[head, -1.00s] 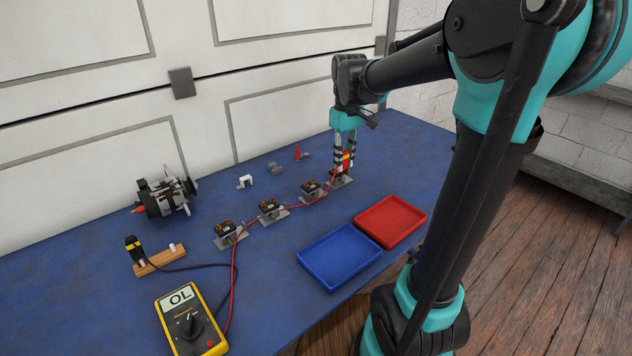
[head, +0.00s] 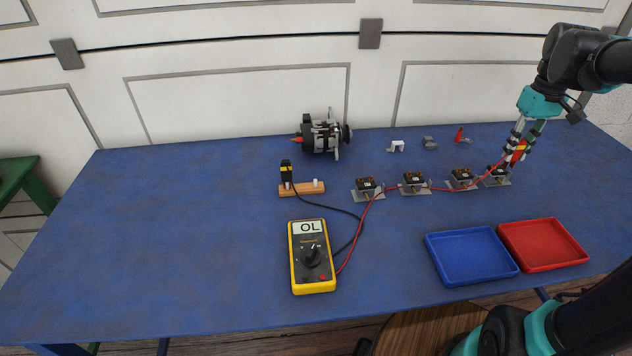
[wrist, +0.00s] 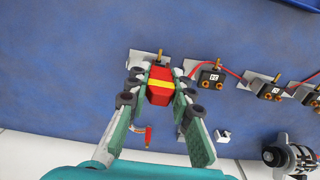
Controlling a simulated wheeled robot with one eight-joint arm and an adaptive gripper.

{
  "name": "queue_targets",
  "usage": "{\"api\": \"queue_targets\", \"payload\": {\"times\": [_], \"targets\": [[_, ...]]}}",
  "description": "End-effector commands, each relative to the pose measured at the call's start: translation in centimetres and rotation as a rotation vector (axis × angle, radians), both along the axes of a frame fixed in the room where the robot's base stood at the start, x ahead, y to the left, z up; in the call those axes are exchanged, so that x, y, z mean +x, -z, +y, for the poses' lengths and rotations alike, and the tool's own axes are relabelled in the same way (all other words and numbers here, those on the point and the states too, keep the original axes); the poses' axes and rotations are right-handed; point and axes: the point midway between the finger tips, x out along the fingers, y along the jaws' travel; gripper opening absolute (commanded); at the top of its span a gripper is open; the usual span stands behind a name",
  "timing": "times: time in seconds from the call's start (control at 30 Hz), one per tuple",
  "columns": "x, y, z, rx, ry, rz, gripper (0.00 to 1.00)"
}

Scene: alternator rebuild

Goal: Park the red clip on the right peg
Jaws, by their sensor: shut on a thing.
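The red clip (head: 518,152) has a yellow band and a red lead. My gripper (head: 516,158) is shut on the red clip, at the right end of the row of blocks. The wrist view also shows the clip (wrist: 159,95) between my fingers, over the rightmost block (wrist: 158,64). I cannot tell whether the clip touches that block. A wooden peg stand (head: 303,190) is far to the left of my gripper. Its right peg (head: 318,184) is white and bare. The black clip (head: 286,172) with a yellow band sits over its left end, hiding most of the left peg.
A yellow multimeter (head: 312,272) reads OL, with leads running to both clips. The red lead (head: 405,191) passes along several black blocks. Blue (head: 470,256) and red (head: 543,246) trays lie in front. An alternator (head: 322,133) and small parts stand behind. The table's left side is clear.

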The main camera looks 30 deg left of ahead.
Motion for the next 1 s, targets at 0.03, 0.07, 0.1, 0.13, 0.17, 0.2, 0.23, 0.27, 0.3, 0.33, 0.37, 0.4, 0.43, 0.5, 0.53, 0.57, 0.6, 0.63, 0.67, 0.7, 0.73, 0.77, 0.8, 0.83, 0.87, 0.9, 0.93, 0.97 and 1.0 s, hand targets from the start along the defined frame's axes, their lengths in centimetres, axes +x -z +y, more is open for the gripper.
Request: {"api": "queue_targets", "payload": {"times": [0.03, 0.07, 0.1, 0.13, 0.17, 0.2, 0.23, 0.27, 0.3, 0.33, 0.37, 0.4, 0.43, 0.5, 0.53, 0.57, 0.6, 0.63, 0.67, 0.7, 0.73, 0.77, 0.8, 0.83, 0.87, 0.9, 0.93, 0.97, 1.0], "targets": [[0.0, -1.0, 0.0, 0.000, 0.000, 0.000, 0.08], [0.0, -1.6, 0.0, 0.000, 0.000, 0.000, 0.08], [0.0, -2.4, 0.0, 0.000, 0.000, 0.000, 0.08], [-0.3, -2.4, 0.6, 0.000, -0.004, 0.000, 0.08], [-0.7, -2.3, 1.3, 0.000, -0.006, 0.000, 0.08], [-1.1, -2.3, 2.0, 0.000, -0.007, 0.000, 0.08], [-1.4, -2.3, 2.6, 0.000, -0.007, 0.000, 0.08], [-1.7, -2.3, 3.1, 0.000, -0.008, 0.000, 0.08], [-2.1, -2.3, 3.8, 0.000, -0.008, 0.000, 0.08], [-2.4, -2.3, 4.3, 0.000, -0.009, 0.000, 0.08], [-2.7, -2.3, 4.9, 0.000, -0.009, 0.000, 0.08], [-3.1, -2.2, 5.5, 0.000, -0.009, 0.000, 0.08], [-3.4, -2.2, 6.1, 0.000, -0.010, 0.000, 0.08], [-4.1, -2.2, 7.3, 0.000, -0.011, 0.000, 0.08], [-4.3, -2.2, 7.8, 0.000, -0.010, 0.000, 0.08], [-4.6, -2.2, 8.3, 0.000, -0.011, 0.000, 0.08], [-5.0, -2.2, 9.0, 0.000, -0.011, 0.000, 0.08], [-5.3, -2.2, 9.5, 0.000, -0.012, 0.000, 0.08], [-5.6, -2.2, 10.0, 0.000, -0.011, 0.000, 0.08], [-5.9, -2.2, 10.7, 0.000, -0.013, 0.000, 0.08], [-6.2, -2.2, 11.2, 0.000, -0.012, 0.000, 0.08], [-6.5, -2.2, 11.7, 0.000, -0.013, 0.000, 0.08], [-6.9, -2.2, 12.3, 0.000, -0.013, 0.000, 0.08], [-7.2, -2.2, 12.8, 0.000, -0.014, 0.000, 0.08], [-7.4, -2.2, 13.4, 0.000, -0.014, 0.000, 0.08], [-7.8, -2.2, 14.0, 0.000, -0.014, 0.000, 0.08], [-8.1, -2.2, 14.5, 0.000, -0.015, 0.000, 0.08], [-8.4, -2.2, 15.0, 0.000, -0.015, 0.000, 0.08], [-8.7, -2.2, 15.7, 0.000, -0.015, 0.000, 0.08]]}}
